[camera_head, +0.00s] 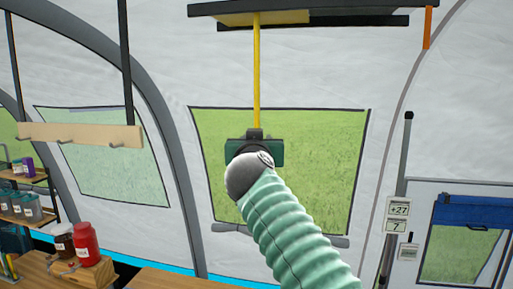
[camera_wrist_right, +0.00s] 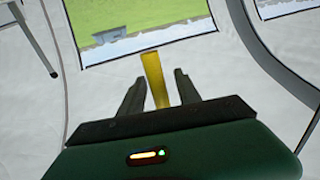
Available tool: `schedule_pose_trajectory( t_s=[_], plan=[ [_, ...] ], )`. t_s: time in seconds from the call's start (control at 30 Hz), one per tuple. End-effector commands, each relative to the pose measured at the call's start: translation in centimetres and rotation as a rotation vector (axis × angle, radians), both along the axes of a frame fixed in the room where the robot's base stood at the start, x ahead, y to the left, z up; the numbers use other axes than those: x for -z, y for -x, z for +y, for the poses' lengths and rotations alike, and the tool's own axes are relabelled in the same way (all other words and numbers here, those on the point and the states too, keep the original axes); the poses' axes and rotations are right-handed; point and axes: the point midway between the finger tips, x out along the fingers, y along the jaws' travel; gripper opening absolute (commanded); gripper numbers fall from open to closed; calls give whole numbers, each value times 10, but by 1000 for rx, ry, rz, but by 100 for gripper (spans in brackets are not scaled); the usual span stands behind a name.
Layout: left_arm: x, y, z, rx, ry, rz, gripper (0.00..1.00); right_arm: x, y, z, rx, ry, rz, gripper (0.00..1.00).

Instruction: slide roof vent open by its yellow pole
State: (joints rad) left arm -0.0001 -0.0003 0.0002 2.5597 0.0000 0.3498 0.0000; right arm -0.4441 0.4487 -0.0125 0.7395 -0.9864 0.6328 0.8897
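The roof vent (camera_head: 350,20) is a dark flat panel at the top of the head view, with a tan strip along its underside. The yellow pole (camera_head: 257,70) hangs straight down from it. My right gripper (camera_head: 254,132) is raised at the pole's lower part, and its body hides the pole's lower end in the head view. In the right wrist view, the pole (camera_wrist_right: 154,78) stands between the two fingers of my right gripper (camera_wrist_right: 158,88), with a gap visible on each side. The fingers are open around it. My left gripper is out of view.
A mesh window (camera_head: 330,150) is behind my right arm. A wooden hook rail (camera_head: 80,134) hangs at left. A grey upright pole (camera_head: 398,190) and small displays (camera_head: 398,209) are at right.

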Motion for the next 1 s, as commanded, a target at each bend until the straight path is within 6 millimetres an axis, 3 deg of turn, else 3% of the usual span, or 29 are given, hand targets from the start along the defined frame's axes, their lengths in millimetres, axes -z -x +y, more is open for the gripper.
schedule_pose_trajectory(
  t_s=[0.03, 0.2, 0.4, 0.5, 0.9, 1.0],
  plan=[
    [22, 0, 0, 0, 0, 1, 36, 11, 14, 2, -3, -3, -3, 40],
    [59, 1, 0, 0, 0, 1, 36, 13, 64, 6, -4, -2, -3, 40],
    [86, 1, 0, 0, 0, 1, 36, 10, 116, 11, -6, -2, 1, 40],
    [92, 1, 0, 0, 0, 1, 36, 8, 131, 12, -4, -1, 2, 40],
    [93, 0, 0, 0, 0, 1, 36, 4, 141, 12, -2, 1, 5, 40],
    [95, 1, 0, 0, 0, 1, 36, 23, 134, 13, -6, 25, 36, 40]
  ],
)
